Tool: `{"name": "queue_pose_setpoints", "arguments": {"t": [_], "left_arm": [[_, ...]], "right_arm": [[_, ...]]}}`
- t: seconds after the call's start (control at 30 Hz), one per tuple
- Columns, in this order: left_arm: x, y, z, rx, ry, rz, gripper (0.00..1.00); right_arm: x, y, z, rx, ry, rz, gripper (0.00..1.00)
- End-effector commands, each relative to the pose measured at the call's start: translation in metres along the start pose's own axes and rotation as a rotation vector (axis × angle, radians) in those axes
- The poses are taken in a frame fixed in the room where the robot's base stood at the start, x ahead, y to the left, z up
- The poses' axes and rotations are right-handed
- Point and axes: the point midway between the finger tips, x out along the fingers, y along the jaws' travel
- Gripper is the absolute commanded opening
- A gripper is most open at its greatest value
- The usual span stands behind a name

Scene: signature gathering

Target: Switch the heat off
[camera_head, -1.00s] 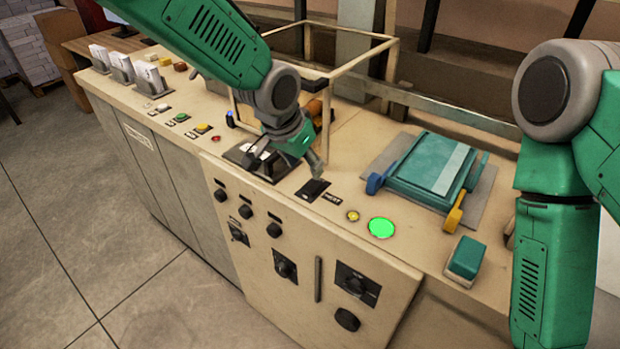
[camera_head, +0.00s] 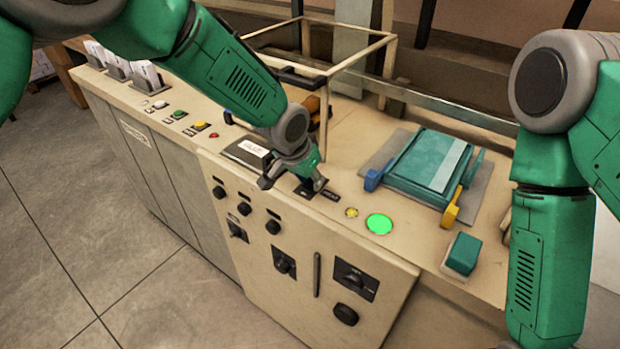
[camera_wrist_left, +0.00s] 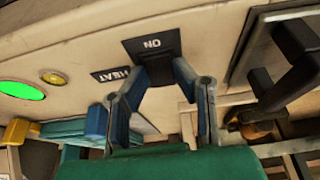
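The heat switch (camera_wrist_left: 150,46) is a black rocker on the cream console top. It reads "ON" upside down in the left wrist view, with a black "HEAT" label (camera_wrist_left: 109,74) beside it. My left gripper (camera_wrist_left: 158,75) is open and empty, its two blue-grey fingers spread at the near edge of the switch. I cannot tell whether they touch it. In the head view my left gripper (camera_head: 292,184) hangs over the switch and partly hides it. My right arm shows at the right, but its gripper is outside the picture.
A lit green button (camera_head: 379,224) and a small yellow light (camera_head: 351,212) sit right of the switch. A teal press (camera_head: 427,172) lies beyond. A cream frame (camera_head: 358,58) stands behind my left gripper. A black-handled fixture (camera_wrist_left: 285,70) is close to the fingers.

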Motion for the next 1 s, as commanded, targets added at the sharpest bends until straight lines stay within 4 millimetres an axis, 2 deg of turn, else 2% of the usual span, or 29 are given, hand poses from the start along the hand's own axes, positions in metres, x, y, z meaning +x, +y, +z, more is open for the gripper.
{"name": "queue_pose_setpoints", "arguments": {"t": [0.23, 0.4, 0.63, 1.0], "left_arm": [[0.0, 0.0, -0.002, -0.001, -0.038, -0.003, 0.0], [0.001, 0.0, -0.004, -0.001, -0.146, -0.004, 0.0], [0.001, 0.0, -0.006, -0.001, -0.249, -0.002, 0.0], [0.0, 0.0, -0.006, 0.0, -0.263, -0.001, 0.0]], "right_arm": [[-0.004, 0.0, 0.0, 0.0, 0.0, 0.0, 0.26], [-0.011, 0.0, -0.001, 0.0, 0.0, 0.0, 0.26], [-0.009, 0.0, -0.001, 0.0, 0.0, 0.0, 0.26], [-0.009, 0.0, -0.001, 0.0, 0.0, 0.0, 0.26]]}}
